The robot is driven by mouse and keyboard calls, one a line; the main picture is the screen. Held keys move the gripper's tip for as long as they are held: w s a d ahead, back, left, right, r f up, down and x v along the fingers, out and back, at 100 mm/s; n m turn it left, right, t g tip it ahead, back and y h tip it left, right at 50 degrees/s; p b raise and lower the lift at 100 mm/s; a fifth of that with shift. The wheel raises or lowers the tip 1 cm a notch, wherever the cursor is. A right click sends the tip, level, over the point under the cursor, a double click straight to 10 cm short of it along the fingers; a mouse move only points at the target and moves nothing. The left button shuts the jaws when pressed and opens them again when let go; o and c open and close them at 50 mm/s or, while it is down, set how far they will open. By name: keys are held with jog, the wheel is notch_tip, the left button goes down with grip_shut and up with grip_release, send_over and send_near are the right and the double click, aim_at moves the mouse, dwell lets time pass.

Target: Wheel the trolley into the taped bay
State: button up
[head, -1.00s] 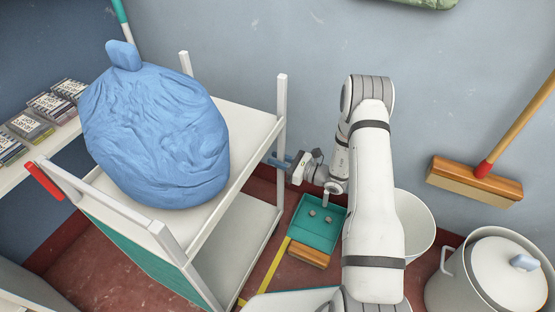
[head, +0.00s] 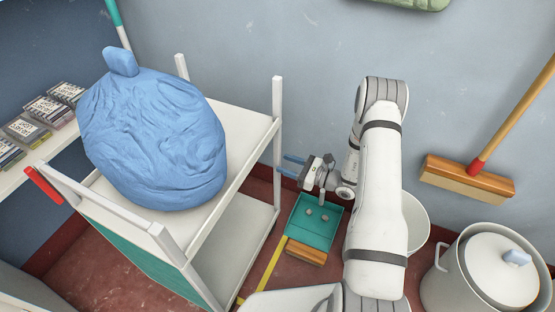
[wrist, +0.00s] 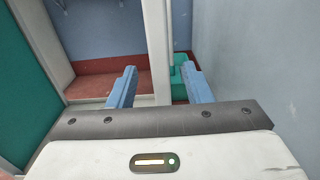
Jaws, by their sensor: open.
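The white trolley (head: 247,121) stands at the left, with white posts, a lower shelf (head: 236,236) and a red grip (head: 43,185) at its near left end. A blue sack (head: 150,140) sits on its top shelf. Yellow floor tape (head: 272,265) shows beside the trolley's right side; the rest of the taped bay is hidden. My gripper (head: 286,165) is open and empty, just right of the trolley's right post. In the wrist view its blue fingers (wrist: 160,88) are apart, with a white upright of the trolley (wrist: 157,50) beyond them.
A teal dustpan (head: 315,222) with small bits in it and a wooden brush (head: 306,252) lie on the floor below my gripper. A white bucket (head: 416,222) and a lidded pot (head: 490,270) stand at the right. A broom (head: 468,177) leans on the wall. Boxes (head: 47,110) line a left shelf.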

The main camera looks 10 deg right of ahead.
jog(key=shift+v, duration=1.4)
jog(key=shift+c, duration=0.6)
